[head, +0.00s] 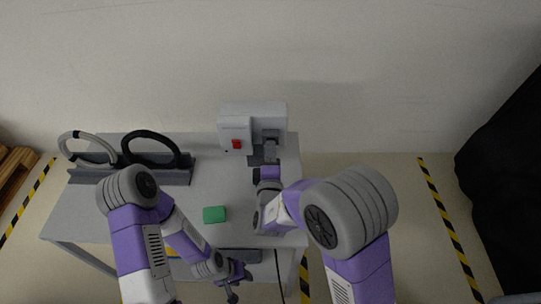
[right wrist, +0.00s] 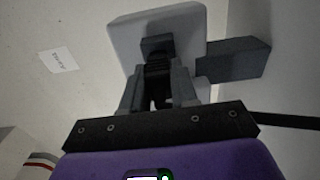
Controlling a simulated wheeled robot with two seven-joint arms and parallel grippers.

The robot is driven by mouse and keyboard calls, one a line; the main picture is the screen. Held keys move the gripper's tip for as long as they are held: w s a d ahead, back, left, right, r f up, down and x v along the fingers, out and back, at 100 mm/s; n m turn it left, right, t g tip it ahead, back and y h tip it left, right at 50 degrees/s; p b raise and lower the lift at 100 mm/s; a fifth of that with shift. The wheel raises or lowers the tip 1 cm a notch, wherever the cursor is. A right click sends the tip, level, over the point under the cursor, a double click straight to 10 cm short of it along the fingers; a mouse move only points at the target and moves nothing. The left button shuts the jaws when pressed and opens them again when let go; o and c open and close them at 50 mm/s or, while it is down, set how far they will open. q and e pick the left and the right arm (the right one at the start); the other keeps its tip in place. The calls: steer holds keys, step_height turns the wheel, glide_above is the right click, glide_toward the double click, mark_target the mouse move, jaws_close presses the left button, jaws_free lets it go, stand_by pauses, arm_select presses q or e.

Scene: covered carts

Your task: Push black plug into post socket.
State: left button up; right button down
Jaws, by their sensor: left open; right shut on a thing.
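The post is a white box (head: 253,115) at the back right of the table, and its pale face also shows in the right wrist view (right wrist: 187,25). My right gripper (head: 268,150) is right in front of it. In the right wrist view, my right gripper (right wrist: 157,92) is shut on the black plug (right wrist: 157,68), which points at the dark socket area on the pale face. I cannot tell how far the plug is in; the fingers hide part of it. My left gripper (head: 232,289) is open and empty, low near the table's front edge.
A grey rack (head: 130,176) at the back left holds a pale loop (head: 87,136) and a black loop (head: 152,136). A green block (head: 214,214) lies mid-table. A red switch (head: 236,144) is on the post's front. A dark block (right wrist: 235,60) juts out beside the right fingers.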

steer(key=shift+w+b, duration=0.3)
steer(key=shift+w, duration=0.3)
steer(key=c, duration=0.8)
jaws_free()
steer(key=s, duration=0.7)
steer(key=shift+s, duration=0.3)
